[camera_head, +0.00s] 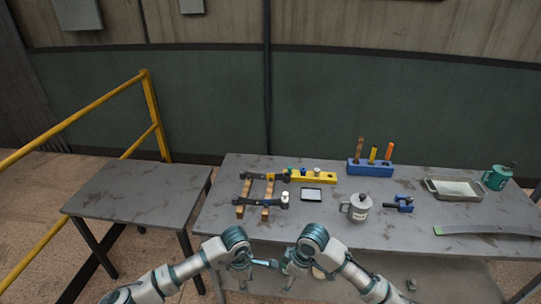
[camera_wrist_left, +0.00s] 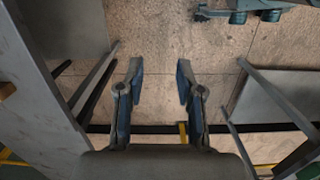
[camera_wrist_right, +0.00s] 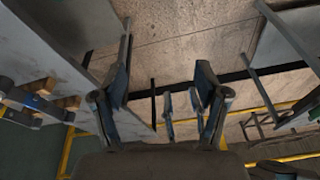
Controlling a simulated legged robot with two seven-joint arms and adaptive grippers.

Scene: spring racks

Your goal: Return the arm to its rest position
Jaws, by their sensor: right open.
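Both of my arms are bent in front of the workbench's near edge in the head view. My left gripper (camera_head: 242,274) hangs low there; in the left wrist view (camera_wrist_left: 161,84) its two fingers stand apart with nothing between them, above the floor. My right gripper (camera_head: 289,272) hangs close beside it on the right. In the right wrist view (camera_wrist_right: 164,88) its fingers are spread wide and hold nothing. Other finger-like parts show beyond and between them, probably my left gripper. Both grippers are clear of the things on the bench.
The workbench (camera_head: 335,233) bears a wood-and-black rack (camera_head: 267,178), yellow block (camera_head: 315,177), blue holder (camera_head: 370,168), metal mug (camera_head: 358,207), blue vise (camera_head: 399,203), tray (camera_head: 433,193) and green can (camera_head: 495,178). A bare side table (camera_head: 140,193) and yellow railing (camera_head: 75,118) stand left.

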